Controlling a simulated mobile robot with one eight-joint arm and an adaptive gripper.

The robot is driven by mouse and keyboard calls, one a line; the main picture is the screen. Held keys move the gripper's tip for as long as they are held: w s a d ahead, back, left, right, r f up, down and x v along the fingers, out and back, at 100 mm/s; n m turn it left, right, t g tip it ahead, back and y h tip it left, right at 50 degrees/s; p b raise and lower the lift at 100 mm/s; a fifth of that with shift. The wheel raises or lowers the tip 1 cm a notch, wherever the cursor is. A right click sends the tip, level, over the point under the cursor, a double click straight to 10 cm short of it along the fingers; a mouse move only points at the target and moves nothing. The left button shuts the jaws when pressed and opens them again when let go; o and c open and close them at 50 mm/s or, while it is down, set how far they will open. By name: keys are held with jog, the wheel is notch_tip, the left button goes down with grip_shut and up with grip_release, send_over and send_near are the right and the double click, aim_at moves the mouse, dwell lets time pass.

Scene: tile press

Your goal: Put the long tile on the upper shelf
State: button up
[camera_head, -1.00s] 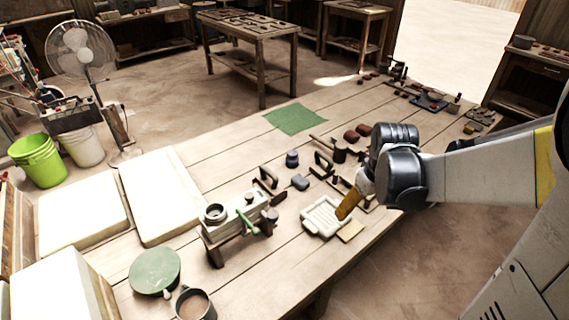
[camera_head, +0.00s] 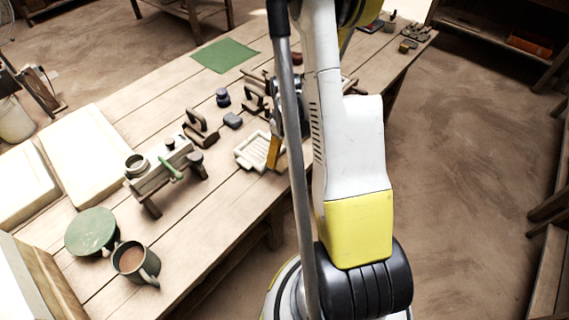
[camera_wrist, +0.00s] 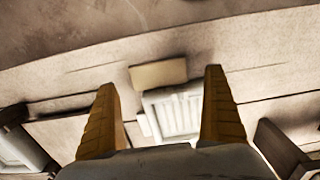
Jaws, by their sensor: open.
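A tan, flat rectangular piece (camera_wrist: 158,73), possibly the long tile, lies on the table beside a white ribbed tray (camera_wrist: 175,115) in the wrist view. The head view shows the tray (camera_head: 250,152) near the table's front edge; my arm hides the tan piece there. My gripper (camera_wrist: 160,82) is open, with its two orange fingers apart and nothing held between them. The tan piece and tray show between and beyond the fingers. In the head view one orange finger of my gripper (camera_head: 274,152) shows at the tray's right side. Their height above the table is unclear.
A dark wooden shelf unit (camera_head: 500,48) stands at the upper right, with an orange-brown object (camera_head: 530,46) on it. A press-like tool (camera_head: 160,168), a mug (camera_head: 136,262) and a green disc (camera_head: 91,232) are on the table (camera_head: 215,225). Open floor lies right of it.

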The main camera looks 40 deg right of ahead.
aim_at(285, 160)
jog(key=f, duration=0.1)
jog(key=f+b, duration=0.1)
jog(key=f, duration=0.1)
jog(key=f+b, duration=0.1)
jog(key=shift+w+d+f, duration=0.15)
jog(key=shift+w+f, duration=0.1)
jog(key=shift+f, duration=0.15)
jog(key=shift+r, duration=0.1)
jog(key=c, duration=1.2)
jog(key=shift+r, duration=0.1)
jog(key=shift+c, duration=0.3)
notch_tip(285, 160, up, 4)
jog(key=shift+r+p, duration=0.15)
jog(key=shift+p, duration=1)
jog(key=s+d+r+p, duration=0.1)
jog(key=s+r, duration=0.2)
jog(key=s, duration=0.2)
jog(key=s+d+r+p, duration=0.1)
jog(key=s+r+p, duration=0.1)
jog(key=s, duration=0.4)
jog(key=shift+s+r+p, duration=0.3)
jog(key=shift+r, duration=0.45)
